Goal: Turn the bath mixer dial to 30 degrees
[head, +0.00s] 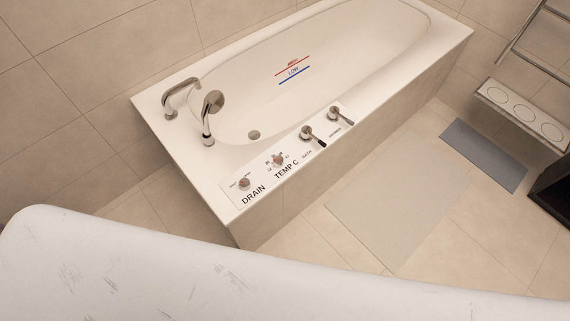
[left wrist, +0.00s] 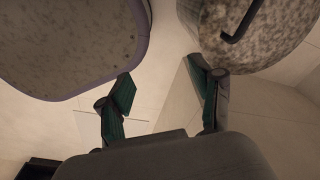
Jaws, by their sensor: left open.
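The bath mixer dial, labelled TEMP C, is a small reddish-copper knob (head: 278,160) on the white control panel (head: 262,190) at the near edge of the bathtub (head: 188,140). Small numbers surround it, but its exact setting is too small to read. A similar drain dial (head: 244,184) sits to its left. My left gripper (left wrist: 165,92) shows in the left wrist view with its two dark green fingers apart and nothing between them. No gripper shows in the head view, so neither is seen near the dial. My right gripper is not in view.
Two lever handles (head: 307,133) (head: 335,114) stand on the panel right of the dial. A chrome spout (head: 178,96) and hand shower (head: 213,104) rise at the tub's left end. A pale mat (head: 395,205) and a grey mat (head: 484,155) lie on open floor.

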